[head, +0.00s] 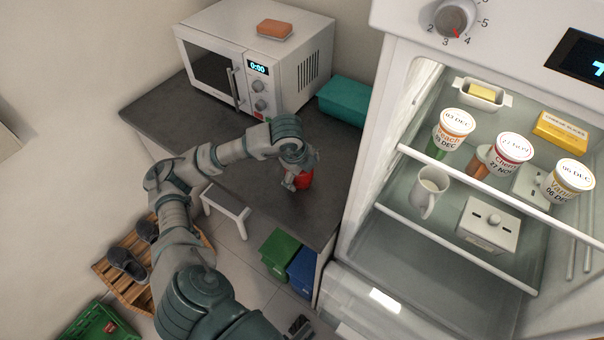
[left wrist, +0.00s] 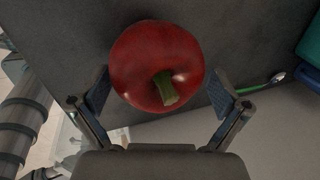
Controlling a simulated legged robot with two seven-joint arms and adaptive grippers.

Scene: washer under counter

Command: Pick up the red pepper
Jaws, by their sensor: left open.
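The red pepper (left wrist: 157,62) stands on the dark grey counter, its green stem facing the camera in the left wrist view. In the head view the red pepper (head: 304,179) is partly hidden by my left gripper (head: 296,182). In the left wrist view my left gripper (left wrist: 158,92) is open, with one finger on each side of the pepper. A small gap shows between the pepper and the right finger; the left finger is very close to it. My right gripper is not in view.
A white microwave (head: 290,68) with a sponge (head: 274,28) on top and a teal box (head: 345,100) stand at the counter's back. The open fridge (head: 400,258) on the right holds tubs and a mug (head: 430,190). The counter (head: 165,118) left of my arm is clear.

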